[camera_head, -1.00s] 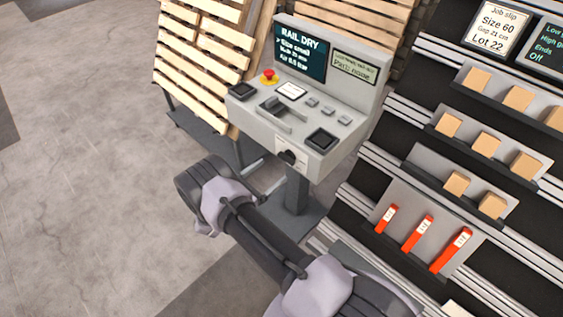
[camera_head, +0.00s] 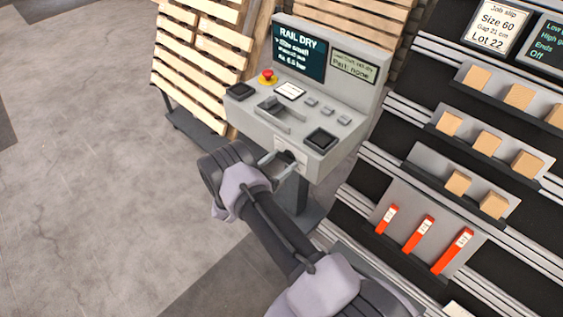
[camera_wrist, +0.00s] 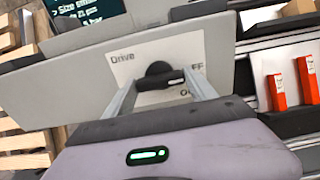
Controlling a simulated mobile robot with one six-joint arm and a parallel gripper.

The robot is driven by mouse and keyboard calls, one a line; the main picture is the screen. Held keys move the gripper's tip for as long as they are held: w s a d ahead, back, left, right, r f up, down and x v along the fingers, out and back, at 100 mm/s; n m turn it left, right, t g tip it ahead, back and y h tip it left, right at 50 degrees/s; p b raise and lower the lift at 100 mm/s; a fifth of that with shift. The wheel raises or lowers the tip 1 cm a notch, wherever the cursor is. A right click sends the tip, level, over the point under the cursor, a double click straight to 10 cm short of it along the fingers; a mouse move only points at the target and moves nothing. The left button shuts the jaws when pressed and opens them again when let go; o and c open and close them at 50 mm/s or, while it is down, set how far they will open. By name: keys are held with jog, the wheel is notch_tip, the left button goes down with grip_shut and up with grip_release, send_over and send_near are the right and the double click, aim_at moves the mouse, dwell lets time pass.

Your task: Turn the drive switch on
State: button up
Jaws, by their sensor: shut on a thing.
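The drive switch is a black rotary knob (camera_wrist: 158,72) on a white plate (camera_wrist: 138,57) marked "Drive" on the front of the grey control console. In the wrist view my gripper (camera_wrist: 161,84) has a finger on each side of the knob and is shut on it. The knob's pale mark points right, near the partly hidden word "OFF"; another word below it is partly covered by a finger. In the head view my gripper (camera_head: 281,159) reaches the switch (camera_head: 286,155) at the console's lower front face.
The console (camera_head: 262,122) carries a red emergency button (camera_head: 267,76), several keys and a screen (camera_head: 299,53) reading "RAIL DRY". Wooden pallets (camera_head: 203,60) lean behind it. A rack at right holds wooden blocks (camera_head: 486,143) and red labelled pieces (camera_head: 419,232). The floor at left is clear.

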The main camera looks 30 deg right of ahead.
jog(key=shift+m, duration=0.4)
jog(key=m+b, duration=0.2)
jog(key=m, duration=0.1)
jog(key=shift+f, duration=0.15)
jog(key=shift+m+b, duration=2.8)
jog(key=shift+m, duration=4.4)
jog(key=o, duration=1.4)
jog(key=shift+c, duration=0.2)
jog(key=shift+a, duration=0.1)
